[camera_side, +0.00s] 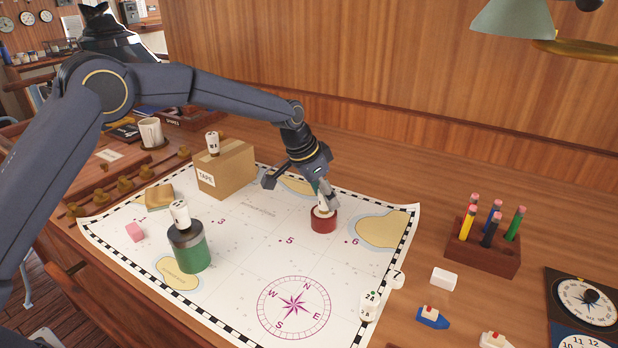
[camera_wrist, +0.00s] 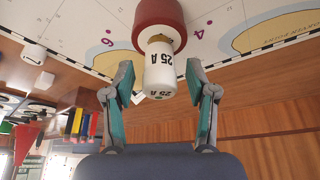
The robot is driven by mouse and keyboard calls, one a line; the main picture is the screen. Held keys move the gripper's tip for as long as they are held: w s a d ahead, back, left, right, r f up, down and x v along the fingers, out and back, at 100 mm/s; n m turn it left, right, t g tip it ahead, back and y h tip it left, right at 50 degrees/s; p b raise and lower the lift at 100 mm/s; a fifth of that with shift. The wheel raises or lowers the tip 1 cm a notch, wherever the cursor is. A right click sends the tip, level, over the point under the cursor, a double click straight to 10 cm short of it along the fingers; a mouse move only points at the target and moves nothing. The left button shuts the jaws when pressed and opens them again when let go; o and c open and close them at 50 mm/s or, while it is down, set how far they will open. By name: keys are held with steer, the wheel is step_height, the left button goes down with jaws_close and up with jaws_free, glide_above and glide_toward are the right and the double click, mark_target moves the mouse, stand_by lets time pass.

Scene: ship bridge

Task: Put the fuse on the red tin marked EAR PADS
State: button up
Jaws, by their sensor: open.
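The red tin (camera_side: 323,225) stands on the chart between the 5 and the 6. I cannot read a label on it. A white fuse marked 25 A (camera_wrist: 160,75) stands upright on the tin's top, brass end down; its side-view image (camera_side: 321,211) is partly covered by a finger. The tin also shows in the wrist view (camera_wrist: 158,12). My gripper (camera_side: 301,192) is open just above the tin. In the wrist view its fingers (camera_wrist: 160,66) are spread on both sides of the fuse, with a gap on each side.
A green tin (camera_side: 190,252) and a cardboard TAPE box (camera_side: 227,172) each carry a white fuse. A pencil block (camera_side: 483,255) stands right. The chart around the compass rose is clear.

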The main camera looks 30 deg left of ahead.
steer(key=shift+r, duration=0.35)
steer(key=v, duration=1.2)
steer(key=s+a+r+n+y, duration=0.1)
steer(key=s+a+r, duration=0.25)
steer(key=s, duration=0.25)
steer(key=s+a+r+n, duration=0.2)
steer(key=s+a+r, duration=0.15)
steer(key=s, duration=0.35)
steer(key=s+a+f+n+t, duration=0.1)
steer(key=s+a+f+n, duration=0.1)
steer(key=s, duration=0.8)
steer(key=s+a+f+n+y, duration=0.1)
steer(key=s+a+f, duration=0.2)
steer(key=s, duration=0.7)
steer(key=shift+s+a+f+n+t+y, duration=0.15)
steer(key=shift+s+a+n+t+y, duration=0.2)
steer(key=shift+a, duration=0.8)
